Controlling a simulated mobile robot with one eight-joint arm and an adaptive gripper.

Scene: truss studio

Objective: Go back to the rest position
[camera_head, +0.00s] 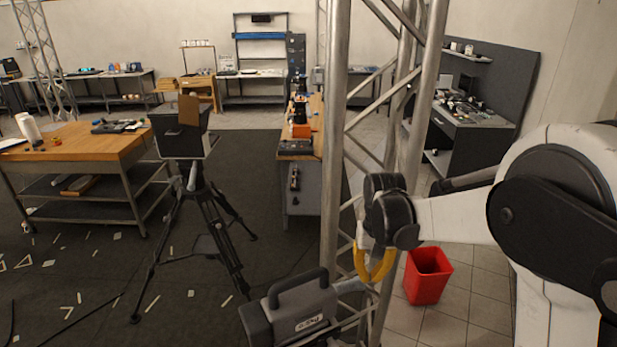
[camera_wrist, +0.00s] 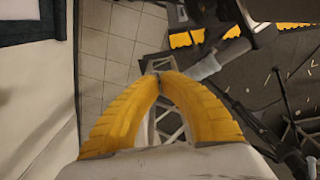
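My gripper (camera_head: 375,278) hangs beside the metal truss in the head view, its yellow fingers pointing down and partly overlapping the truss. In the wrist view my gripper (camera_wrist: 157,76) shows its two yellow fingers curving in until their tips meet. It is shut, and I see nothing held between the fingers. My white and black arm reaches in from the right of the head view.
The truss (camera_head: 337,150) stands close beside my gripper. A red bin (camera_head: 428,276) is on the floor right of it. A grey case (camera_head: 291,312) is at the front. A tripod (camera_head: 203,230) and a wooden workbench (camera_head: 128,146) stand left.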

